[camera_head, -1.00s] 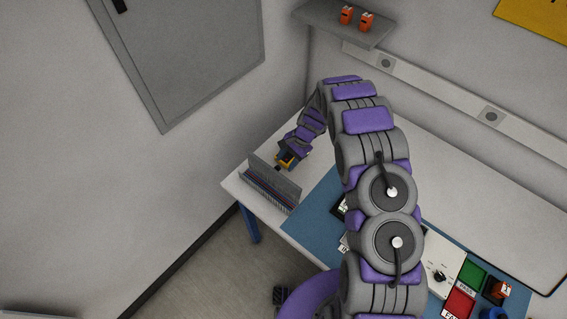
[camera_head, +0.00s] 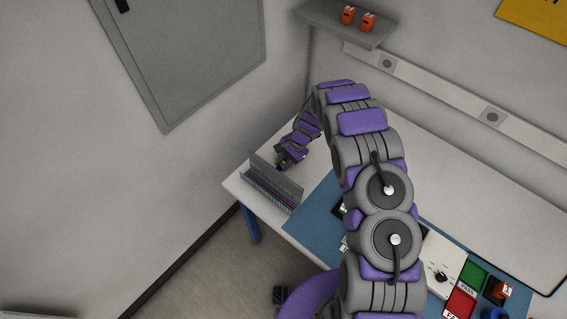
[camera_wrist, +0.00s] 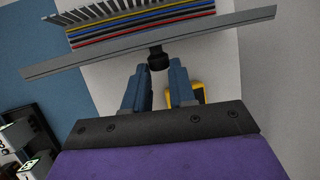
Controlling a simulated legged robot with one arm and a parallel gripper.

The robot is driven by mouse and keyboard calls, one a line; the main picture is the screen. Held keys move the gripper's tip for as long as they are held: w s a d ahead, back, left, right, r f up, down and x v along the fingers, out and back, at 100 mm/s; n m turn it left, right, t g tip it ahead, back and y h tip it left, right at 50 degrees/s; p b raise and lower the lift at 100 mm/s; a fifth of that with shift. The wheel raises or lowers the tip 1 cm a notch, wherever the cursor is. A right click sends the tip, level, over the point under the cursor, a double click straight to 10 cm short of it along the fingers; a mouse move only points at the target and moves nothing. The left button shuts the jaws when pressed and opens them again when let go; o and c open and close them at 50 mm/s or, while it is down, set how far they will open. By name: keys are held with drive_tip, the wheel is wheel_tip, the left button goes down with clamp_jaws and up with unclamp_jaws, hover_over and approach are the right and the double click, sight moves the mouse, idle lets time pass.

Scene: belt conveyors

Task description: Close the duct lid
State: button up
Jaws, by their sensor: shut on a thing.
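The duct (camera_head: 268,195) lies at the left end of the table, with coloured wires inside; its slotted side and wires also show in the wrist view (camera_wrist: 140,25). Its lid, a long grey strip (camera_head: 274,177), stands raised along the duct's far side; the lid crosses the wrist view (camera_wrist: 85,62) at a slant. A black knob (camera_wrist: 158,58) sticks out from the lid. My gripper (camera_wrist: 158,70) has its blue fingers shut on this knob. In the head view my gripper (camera_head: 281,163) is behind the lid, partly hidden by my wrist.
A yellow and black object (camera_wrist: 199,93) shows beside the right finger. A blue mat (camera_head: 310,212) lies to the right of the duct, with devices and green and red trays (camera_head: 460,303) farther right. A grey shelf (camera_head: 340,25) hangs above. Walls stand left and behind.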

drive_tip(key=shift+s+a+f, duration=0.1)
drive_tip(key=shift+s+a, duration=0.2)
clamp_jaws()
drive_tip(key=shift+d, duration=0.15)
